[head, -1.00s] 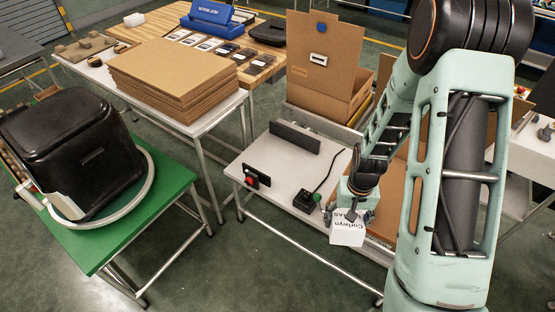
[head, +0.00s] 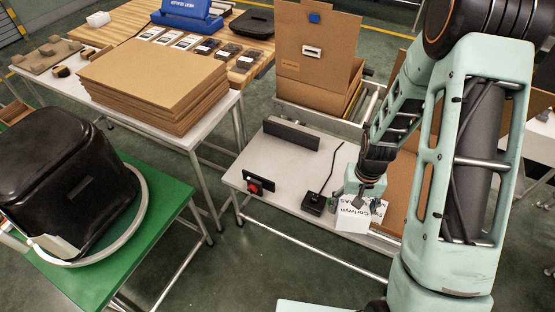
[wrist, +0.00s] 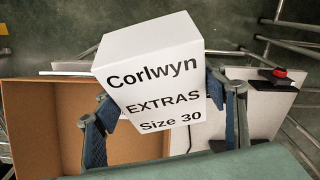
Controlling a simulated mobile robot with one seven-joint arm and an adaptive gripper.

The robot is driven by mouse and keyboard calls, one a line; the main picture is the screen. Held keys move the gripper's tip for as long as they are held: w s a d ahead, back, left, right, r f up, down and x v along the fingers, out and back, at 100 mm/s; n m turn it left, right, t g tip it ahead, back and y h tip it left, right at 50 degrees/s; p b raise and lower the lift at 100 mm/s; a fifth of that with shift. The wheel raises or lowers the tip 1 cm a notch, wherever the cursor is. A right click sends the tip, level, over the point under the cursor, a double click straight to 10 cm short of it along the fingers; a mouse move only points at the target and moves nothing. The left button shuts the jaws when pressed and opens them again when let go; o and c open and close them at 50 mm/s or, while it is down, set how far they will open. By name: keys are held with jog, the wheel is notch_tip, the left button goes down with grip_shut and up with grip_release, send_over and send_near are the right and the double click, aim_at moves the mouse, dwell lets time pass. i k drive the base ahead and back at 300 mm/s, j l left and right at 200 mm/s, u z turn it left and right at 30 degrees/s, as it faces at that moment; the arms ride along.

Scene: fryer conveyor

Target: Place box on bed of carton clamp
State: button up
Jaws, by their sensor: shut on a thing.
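The box (head: 353,221) is a small white carton printed "Corlwyn EXTRAS Size 30"; the wrist view shows its label (wrist: 152,90) clearly. My gripper (wrist: 165,127) is shut on it, one blue-padded finger on each side. The box appears held above the front right part of a pale bench. The carton clamp seems to be the pale bed (head: 283,170) on this bench, with a long dark upright bar (head: 292,134) behind and a red button (head: 254,187) at its front left. The box is right of the bed's clear middle. Its underside is hidden.
A black control box with a cable (head: 313,204) stands on the bench, just left of the box. An open brown carton (head: 312,85) stands behind. Stacked cardboard (head: 155,80) lies on the left table, and a black bin (head: 65,185) stands on a green table.

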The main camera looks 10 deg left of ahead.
aim_at(275, 164)
jog(key=i+j+z, duration=0.15)
jog(key=j, duration=0.15)
jog(key=i+j+z, duration=0.3)
jog(key=j, duration=0.25)
jog(key=i+j+z, duration=0.15)
jog(key=j, duration=0.2)
jog(key=i+j+z, duration=0.1)
jog(key=j, duration=0.25)
jog(key=i, duration=0.1)
